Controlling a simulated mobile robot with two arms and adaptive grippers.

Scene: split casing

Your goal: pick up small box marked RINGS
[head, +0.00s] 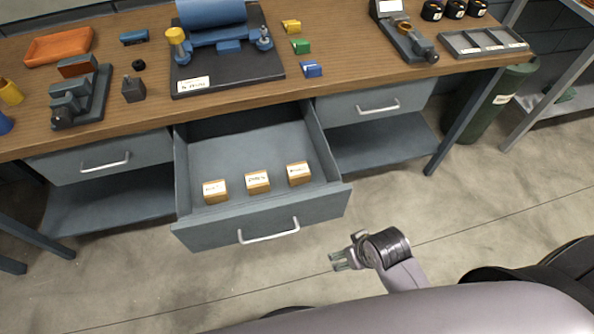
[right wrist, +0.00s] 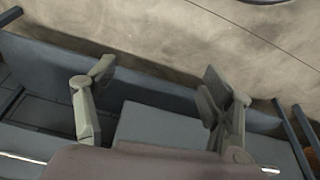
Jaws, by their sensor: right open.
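Three small cardboard-brown boxes with white labels stand in a row in the open drawer (head: 225,155): a left box (head: 215,192), a middle box (head: 257,182) and a right box (head: 298,174). The lettering is too small for me to tell surely which one reads RINGS. My right gripper (head: 340,261) is open and empty, in front of the drawer and to the right of its handle, apart from the boxes. In the right wrist view its fingers (right wrist: 158,76) are spread with nothing between them, and no box shows. My left gripper is not in view.
The drawer front with its handle (head: 269,232) stands out from the wooden bench (head: 340,75). Closed drawers lie on both sides, with lower shelves beneath. The bench top holds a blue cylinder (head: 210,12), fixtures and trays.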

